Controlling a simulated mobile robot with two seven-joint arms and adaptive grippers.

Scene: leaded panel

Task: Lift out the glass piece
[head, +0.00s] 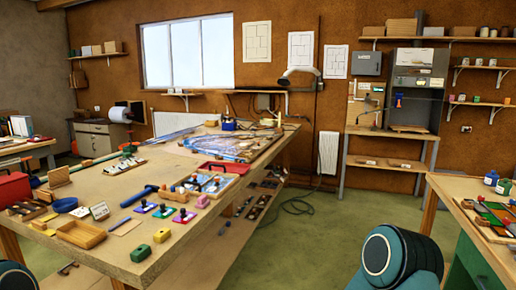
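A large panel with blue and pale glass (228,148) lies flat at the far end of the long wooden workbench. A smaller tray with bluish panes (208,182) lies nearer, beside a red-handled item. Several coloured glass-like pieces (492,214) lie in a tray on the right bench. I cannot tell which single piece of glass the task means. Neither of my grippers shows; only rounded teal parts of my own arms show at the bottom edge, far from the panel.
The right bench (448,190) stands apart. Green floor (325,225) between them is open, with a dark cable (298,206) on it.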

